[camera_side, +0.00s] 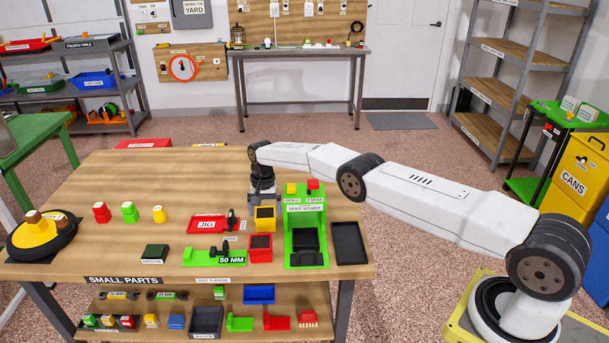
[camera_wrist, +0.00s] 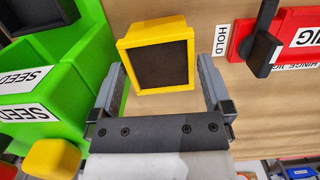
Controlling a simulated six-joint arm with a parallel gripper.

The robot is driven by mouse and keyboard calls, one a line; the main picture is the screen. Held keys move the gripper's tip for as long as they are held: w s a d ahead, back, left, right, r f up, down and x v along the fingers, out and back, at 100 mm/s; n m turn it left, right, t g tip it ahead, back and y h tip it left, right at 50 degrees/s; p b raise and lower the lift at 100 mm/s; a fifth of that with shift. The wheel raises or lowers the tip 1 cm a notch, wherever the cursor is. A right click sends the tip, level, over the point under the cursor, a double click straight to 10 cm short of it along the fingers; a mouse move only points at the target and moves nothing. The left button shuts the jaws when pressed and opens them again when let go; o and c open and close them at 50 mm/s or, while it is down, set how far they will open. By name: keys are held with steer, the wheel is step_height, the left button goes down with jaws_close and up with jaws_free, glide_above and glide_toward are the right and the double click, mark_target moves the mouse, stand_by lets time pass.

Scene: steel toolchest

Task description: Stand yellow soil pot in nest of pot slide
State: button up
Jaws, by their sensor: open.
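The yellow soil pot (camera_side: 265,219), square and filled with dark soil, stands upright on the bench just left of the green seed sower (camera_side: 291,227). My gripper (camera_side: 263,197) points down, just behind and above the pot in the side view. In the wrist view the open fingers (camera_wrist: 160,75) lie to either side of the yellow pot (camera_wrist: 158,58), with nothing held. The sower has a dark recessed part (camera_side: 308,258) low at its front, apparently the pot slide; its nest cannot be made out clearly. Contact between fingers and pot cannot be told.
A red jig (camera_side: 206,225) and a green 50 mm gauge (camera_side: 202,257) lie to the left. A black tray (camera_side: 350,243) lies right of the sower. The sower's yellow button (camera_wrist: 52,158) is near my gripper.

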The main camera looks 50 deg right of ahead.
mark_target(265, 212)
stand_by(0.3)
steer(key=c, duration=1.3)
steer(key=shift+r, duration=0.2)
steer(key=shift+r, duration=4.85)
steer(key=shift+s+a+r, duration=0.1)
